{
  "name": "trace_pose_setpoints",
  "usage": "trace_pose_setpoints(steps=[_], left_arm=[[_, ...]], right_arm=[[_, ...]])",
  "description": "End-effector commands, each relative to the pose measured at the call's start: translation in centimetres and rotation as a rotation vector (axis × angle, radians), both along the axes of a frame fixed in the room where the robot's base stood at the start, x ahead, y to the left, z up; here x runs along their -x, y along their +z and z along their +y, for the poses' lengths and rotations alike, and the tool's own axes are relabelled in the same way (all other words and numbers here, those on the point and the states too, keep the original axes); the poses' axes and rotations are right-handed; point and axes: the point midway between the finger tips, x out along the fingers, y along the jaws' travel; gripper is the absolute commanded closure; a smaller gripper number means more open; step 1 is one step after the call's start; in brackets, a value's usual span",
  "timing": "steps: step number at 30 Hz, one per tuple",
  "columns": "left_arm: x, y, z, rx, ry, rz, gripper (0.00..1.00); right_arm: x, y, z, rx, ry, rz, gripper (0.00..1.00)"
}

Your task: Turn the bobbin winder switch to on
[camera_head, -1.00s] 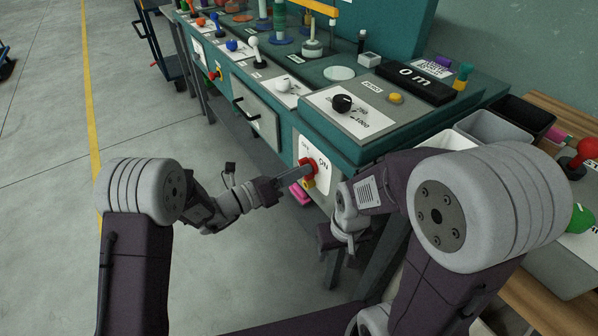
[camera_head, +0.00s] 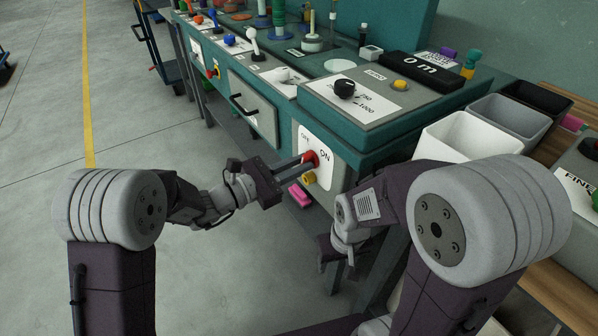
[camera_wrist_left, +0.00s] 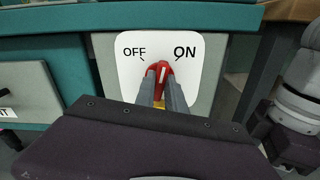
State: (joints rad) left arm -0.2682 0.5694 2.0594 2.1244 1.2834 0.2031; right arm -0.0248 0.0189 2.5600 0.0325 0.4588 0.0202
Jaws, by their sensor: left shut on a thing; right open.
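The switch is a red knob (camera_head: 311,158) on a white plate (camera_head: 317,147) marked OFF and ON, on the front of the teal bench. In the left wrist view the red knob (camera_wrist_left: 160,72) has a white line that leans slightly right of upright, between the OFF and ON marks. My left gripper (camera_head: 304,160) is shut on the knob, and its fingers (camera_wrist_left: 162,84) hide the knob's lower part. My right gripper (camera_head: 330,252) hangs open and empty below and right of the switch, partly hidden by its own arm.
A drawer with a black handle (camera_head: 243,105) is to the left. A black dial (camera_head: 344,88) is on the bench top above. Bins (camera_head: 468,138) stand at the right.

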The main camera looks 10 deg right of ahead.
Motion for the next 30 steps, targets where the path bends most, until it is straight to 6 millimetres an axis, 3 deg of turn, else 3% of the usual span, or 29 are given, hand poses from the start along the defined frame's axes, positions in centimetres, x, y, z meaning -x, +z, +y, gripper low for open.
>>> trace_pose_setpoints(steps=[1, 15, 30], left_arm=[[0.0, -0.6, 0.0, -0.015, 0.000, -0.042, 1.00], [0.1, -0.6, 0.0, -0.144, -0.001, -0.393, 1.00], [0.1, -0.3, 0.0, -0.197, -0.001, -0.534, 1.00]], right_arm=[[0.0, -1.2, 0.0, 0.000, 0.000, 0.000, 0.45], [0.0, -6.3, 0.0, 0.000, 0.000, 0.000, 0.45], [0.0, -8.2, 0.0, 0.000, 0.000, 0.000, 0.45]])
